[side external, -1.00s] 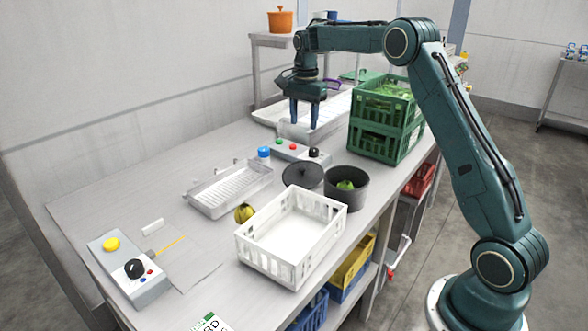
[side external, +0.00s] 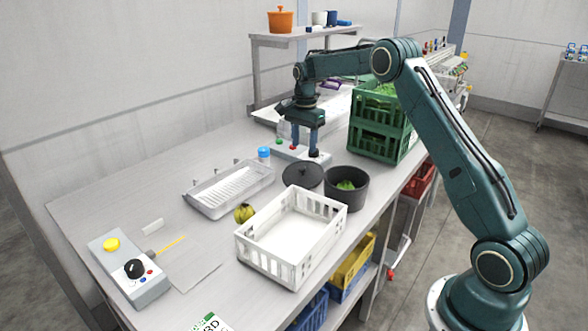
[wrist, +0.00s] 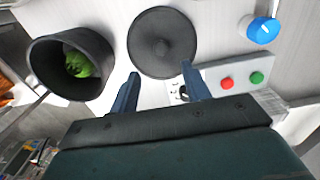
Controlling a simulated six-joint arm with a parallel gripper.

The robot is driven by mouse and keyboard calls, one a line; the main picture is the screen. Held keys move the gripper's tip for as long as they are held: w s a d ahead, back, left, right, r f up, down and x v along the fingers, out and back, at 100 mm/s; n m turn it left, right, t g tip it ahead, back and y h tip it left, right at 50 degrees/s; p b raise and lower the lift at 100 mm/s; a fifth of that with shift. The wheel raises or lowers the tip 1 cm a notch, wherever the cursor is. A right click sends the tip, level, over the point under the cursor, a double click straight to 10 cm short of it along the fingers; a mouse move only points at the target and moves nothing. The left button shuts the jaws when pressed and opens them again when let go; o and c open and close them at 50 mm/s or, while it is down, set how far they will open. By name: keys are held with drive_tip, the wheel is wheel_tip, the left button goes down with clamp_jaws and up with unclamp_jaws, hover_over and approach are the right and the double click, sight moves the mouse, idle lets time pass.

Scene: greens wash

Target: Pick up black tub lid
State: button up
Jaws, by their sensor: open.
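The black tub lid (side external: 303,175) is a flat dark disc with a small central knob, lying on the metal worktop. In the wrist view the lid (wrist: 162,43) is whole and unobstructed, just beyond my fingertips. My gripper (side external: 304,150) is open and empty, pointing down above the button box, behind the lid in the side view. In the wrist view its two fingers (wrist: 160,80) stand apart. The black tub (side external: 347,188) stands open to the right of the lid with something green inside; it also shows in the wrist view (wrist: 97,90).
A button box (wrist: 240,78) with red and green buttons lies beneath my gripper. A blue-capped item (side external: 264,153) stands left of the lid. A white crate (side external: 290,235) is in front, a clear tray (side external: 230,190) to the left, and stacked green crates (side external: 385,120) behind right.

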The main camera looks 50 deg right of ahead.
sight(303, 167)
drive_tip(key=shift+f, duration=1.45)
drive_tip(key=shift+w+f, duration=0.1)
drive_tip(key=shift+f, duration=2.5)
clamp_jaws()
